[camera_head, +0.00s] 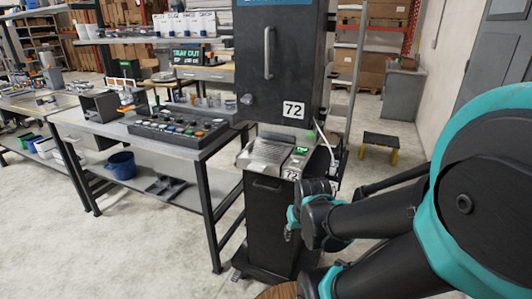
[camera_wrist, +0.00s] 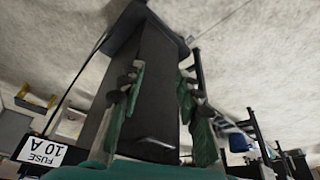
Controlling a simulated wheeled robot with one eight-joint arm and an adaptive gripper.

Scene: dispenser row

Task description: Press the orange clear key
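No key that I can surely name the orange clear key shows; labels are too small to read. The black dispenser (camera_head: 285,60) marked 72 has a sloped grey ledge and a small control face with a lit green display (camera_head: 301,150); keys there are too small to make out. My gripper (camera_head: 291,222) is in front of the dispenser's lower black cabinet (camera_head: 265,215), below the control face. In the wrist view my gripper (camera_wrist: 161,85) has its green fingers apart, with a dark upright body behind the gap. Nothing is seen held.
A grey workbench (camera_head: 190,151) left of the dispenser bears a dark tray (camera_head: 178,128) of coloured small items, one orange-looking. A blue bucket (camera_head: 121,165) is on its lower shelf. A step stool (camera_head: 381,146) stands behind at right. The floor at front left is clear.

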